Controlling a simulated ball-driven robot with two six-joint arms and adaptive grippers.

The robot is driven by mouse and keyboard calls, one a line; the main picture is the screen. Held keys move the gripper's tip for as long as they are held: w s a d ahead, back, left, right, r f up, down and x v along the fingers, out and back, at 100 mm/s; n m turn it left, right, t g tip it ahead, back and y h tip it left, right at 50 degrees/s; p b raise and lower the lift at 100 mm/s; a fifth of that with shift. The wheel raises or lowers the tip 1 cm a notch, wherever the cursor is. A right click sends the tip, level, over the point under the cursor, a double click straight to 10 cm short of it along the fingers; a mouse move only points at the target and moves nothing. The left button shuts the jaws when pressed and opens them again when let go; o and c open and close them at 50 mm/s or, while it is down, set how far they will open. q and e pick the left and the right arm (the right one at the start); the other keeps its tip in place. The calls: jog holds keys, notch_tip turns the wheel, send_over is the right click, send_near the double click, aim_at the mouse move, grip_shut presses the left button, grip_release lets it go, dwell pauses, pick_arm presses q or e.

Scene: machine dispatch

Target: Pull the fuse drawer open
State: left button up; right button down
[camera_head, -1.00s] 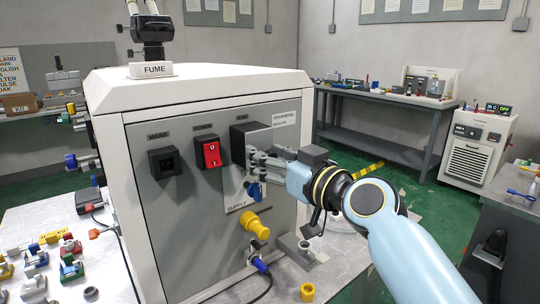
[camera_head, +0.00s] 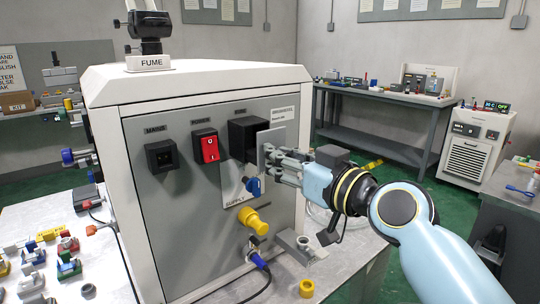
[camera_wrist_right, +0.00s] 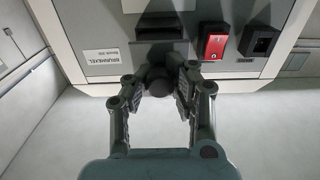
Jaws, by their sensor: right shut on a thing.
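The fuse drawer's black housing (camera_head: 240,135) is at the upper right of the grey panel of the white FUME machine (camera_head: 195,82). Its dark opening shows. The drawer's grey front plate (camera_head: 262,156) stands out from the panel, apart from the housing. My right gripper (camera_head: 272,160) is at this plate, shut on the drawer's knob. In the wrist view the dark round knob (camera_wrist_right: 158,80) sits between the two fingers, with the dark drawer slot (camera_wrist_right: 158,30) beyond. The fingers hide part of the drawer. My left gripper is not in view.
A red power switch (camera_head: 209,148) and a black mains socket (camera_head: 162,155) are left of the drawer. A blue supply valve (camera_head: 253,187) and a yellow plug (camera_head: 254,220) sit below. Loose parts lie on the table at left. The floor at right is open.

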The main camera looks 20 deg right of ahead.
jog(key=shift+s+d, duration=0.2)
jog(key=shift+s, duration=0.35)
jog(key=c, duration=1.1)
grip_release()
jog(key=shift+s, duration=0.1)
jog(key=v, duration=1.2)
